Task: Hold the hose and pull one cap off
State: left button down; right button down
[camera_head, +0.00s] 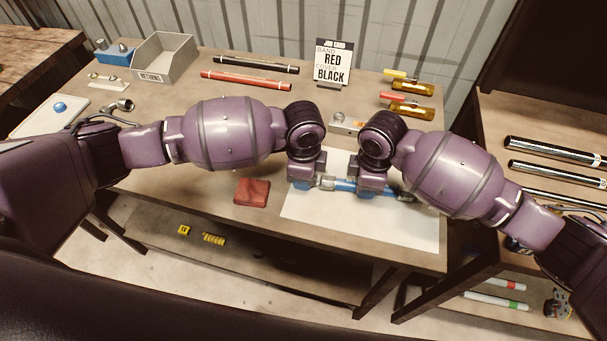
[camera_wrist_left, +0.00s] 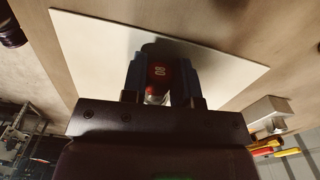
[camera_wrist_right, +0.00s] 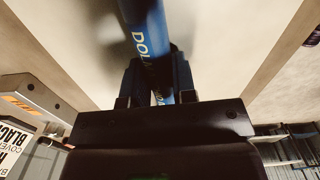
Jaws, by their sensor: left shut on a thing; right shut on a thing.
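A blue hose (camera_head: 345,186) with yellow lettering lies over the white mat (camera_head: 400,230), with a silver fitting (camera_head: 327,183) near its left end. My left gripper (camera_head: 303,184) is at the hose's left end, shut on a red cap (camera_wrist_left: 158,75) marked 08. A bit of silver metal shows below the cap in the left wrist view. My right gripper (camera_head: 368,190) is shut on the hose, whose blue body (camera_wrist_right: 150,45) runs between its fingers in the right wrist view.
A grey returns bin (camera_head: 180,68) stands at the back left. A black rod (camera_head: 255,65) and red rod (camera_head: 245,82) lie behind my left arm. A job card (camera_head: 332,65) reads band red, cover black. A red cloth (camera_head: 252,192) lies left of the mat.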

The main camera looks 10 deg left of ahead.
aim_at(285, 182)
pick_arm(q)
jog(key=shift+a, duration=0.75)
dwell(0.8)
jog(key=shift+a, duration=0.1)
jog(key=shift+a, duration=1.3)
jog(key=shift+r, duration=2.5)
pick_arm(e)
jog(key=c, duration=0.8)
grip_release()
jog(key=shift+c, duration=0.2)
jog(key=shift+r, duration=0.15)
notch_tip(285, 182, up, 12)
